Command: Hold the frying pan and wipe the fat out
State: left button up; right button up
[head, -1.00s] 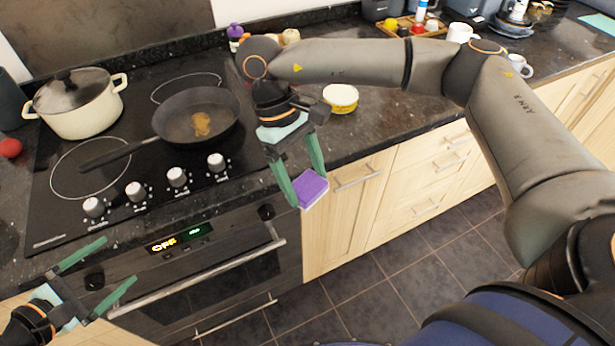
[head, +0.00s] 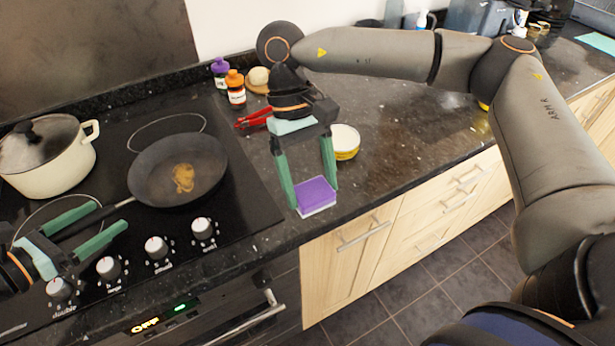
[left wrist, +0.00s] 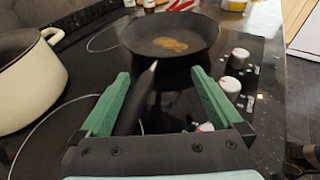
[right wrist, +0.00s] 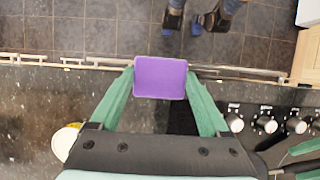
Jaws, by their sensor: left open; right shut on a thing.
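The dark frying pan (head: 150,180) sits on the black hob with a brown patch of fat (head: 183,177) in it. Its handle (head: 88,219) points to the lower left. My left gripper (head: 98,226) is open at the handle; in the left wrist view the handle (left wrist: 135,105) lies between the open fingers, without clear contact. My right gripper (head: 308,190) is shut on a purple and white sponge (head: 317,196), held near the counter's front edge, right of the pan. The sponge's purple face (right wrist: 160,77) shows in the right wrist view.
A cream pot (head: 62,165) with a lid stands left of the pan. A yellow-and-white tub (head: 345,142), red-handled tool (head: 252,118) and bottles (head: 235,88) stand behind my right gripper. Knobs (head: 203,228) line the hob front. The counter to the right is mostly clear.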

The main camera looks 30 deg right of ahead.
aim_at(129, 203)
pick_arm(q)
jog(key=shift+f, duration=0.2)
pick_arm(e)
jog(key=shift+s+a+f, duration=0.1)
jog(key=shift+s, duration=0.15)
pick_arm(q)
jog(key=shift+d+f+b, duration=0.15)
jog(key=shift+d+b, duration=0.05)
jog(key=shift+b, duration=0.25)
pick_arm(e)
jog(key=shift+f, duration=0.25)
pick_arm(q)
jog(key=b+x, duration=0.3)
jog(key=x, duration=0.2)
jog(key=shift+f, duration=0.15)
pick_arm(e)
notch_tip(129, 203, down, 4)
jog(key=shift+r, duration=0.2)
pick_arm(q)
jog(key=x, duration=0.2)
jog(key=shift+w+d+p, duration=0.3)
jog(key=shift+d, duration=0.05)
pick_arm(e)
jog(key=shift+r, duration=0.5)
pick_arm(q)
jog(key=shift+w+d+f, duration=0.15)
jog(key=shift+w+d, duration=0.2)
jog(key=shift+d, duration=0.15)
jog(key=c, duration=1.4)
jog(key=shift+a, duration=0.1)
